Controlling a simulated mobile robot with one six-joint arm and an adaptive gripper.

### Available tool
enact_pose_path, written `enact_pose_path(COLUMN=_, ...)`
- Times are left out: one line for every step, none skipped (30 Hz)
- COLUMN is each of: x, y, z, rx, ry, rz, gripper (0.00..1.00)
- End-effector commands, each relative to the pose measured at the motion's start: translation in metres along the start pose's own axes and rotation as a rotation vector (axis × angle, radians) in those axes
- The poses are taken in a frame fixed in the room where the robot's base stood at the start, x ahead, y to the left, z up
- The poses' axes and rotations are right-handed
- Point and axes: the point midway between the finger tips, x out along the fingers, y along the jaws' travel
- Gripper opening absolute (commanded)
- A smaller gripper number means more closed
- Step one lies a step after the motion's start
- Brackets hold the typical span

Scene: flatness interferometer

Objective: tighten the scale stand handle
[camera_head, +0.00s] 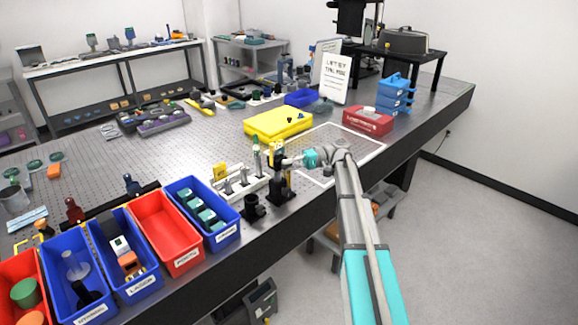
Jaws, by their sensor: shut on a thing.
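A dark upright stand (279,188), which I take to be the scale stand, is near the front edge of the bench, right of the blue bin with teal parts. A small yellow piece shows near its top. My gripper (287,162) reaches in from the right and meets the stand's upper part. It is shut on what seems to be the stand's handle. The handle is too small and too covered by the fingers to make out, and I cannot tell how far it is turned.
A white rack (240,184) with upright tools is close left of the stand, and a black cup-like part (253,208) is in front. A yellow case (278,123) and a red box (369,121) are behind. Blue bins (203,213) and red bins (167,233) line the front left.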

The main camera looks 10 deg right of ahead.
Motion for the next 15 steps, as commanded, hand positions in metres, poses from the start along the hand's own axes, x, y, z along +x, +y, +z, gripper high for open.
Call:
enact_pose_path(x=0.0003, y=0.0005, z=0.0002, rx=0.001, ry=0.0, rz=0.002, gripper=0.2)
enact_pose_path(x=0.0002, y=0.0005, z=0.0001, rx=0.001, ry=0.0, rz=0.002, gripper=0.25)
enact_pose_path(x=0.0003, y=0.0004, z=0.0001, rx=0.0, ry=0.0, rz=0.002, gripper=0.33)
enact_pose_path(x=0.0003, y=0.0004, z=0.0001, rx=0.0, ry=0.0, rz=0.001, gripper=0.38)
enact_pose_path(x=0.0003, y=0.0003, z=0.0001, rx=0.0, ry=0.0, rz=0.001, gripper=0.44)
enact_pose_path(x=0.0002, y=0.0003, z=0.0, rx=0.0, ry=0.0, rz=0.001, gripper=0.5)
enact_pose_path(x=0.0002, y=0.0002, z=-0.0001, rx=0.0, ry=0.0, rz=0.001, gripper=0.5)
enact_pose_path(x=0.0002, y=0.0002, z=-0.0001, rx=0.0, ry=0.0, rz=0.001, gripper=0.5)
enact_pose_path(x=0.0002, y=0.0002, z=-0.0001, rx=0.0, ry=0.0, rz=0.001, gripper=0.5)
enact_pose_path(x=0.0002, y=0.0001, z=-0.0002, rx=-0.001, ry=0.0, rz=0.001, gripper=0.5)
enact_pose_path(x=0.0002, y=0.0001, z=-0.0002, rx=-0.001, ry=0.0, rz=0.0, gripper=0.5)
enact_pose_path(x=0.0002, y=0.0001, z=-0.0002, rx=-0.001, ry=0.0, rz=0.0, gripper=0.5)
enact_pose_path(x=0.0002, y=0.0, z=-0.0002, rx=-0.001, ry=0.0, rz=0.0, gripper=0.5)
enact_pose_path(x=0.0002, y=0.0, z=-0.0002, rx=-0.001, ry=0.0, rz=0.0, gripper=0.5)
enact_pose_path(x=0.0001, y=0.0, z=-0.0002, rx=-0.001, ry=0.0, rz=0.0, gripper=0.5)
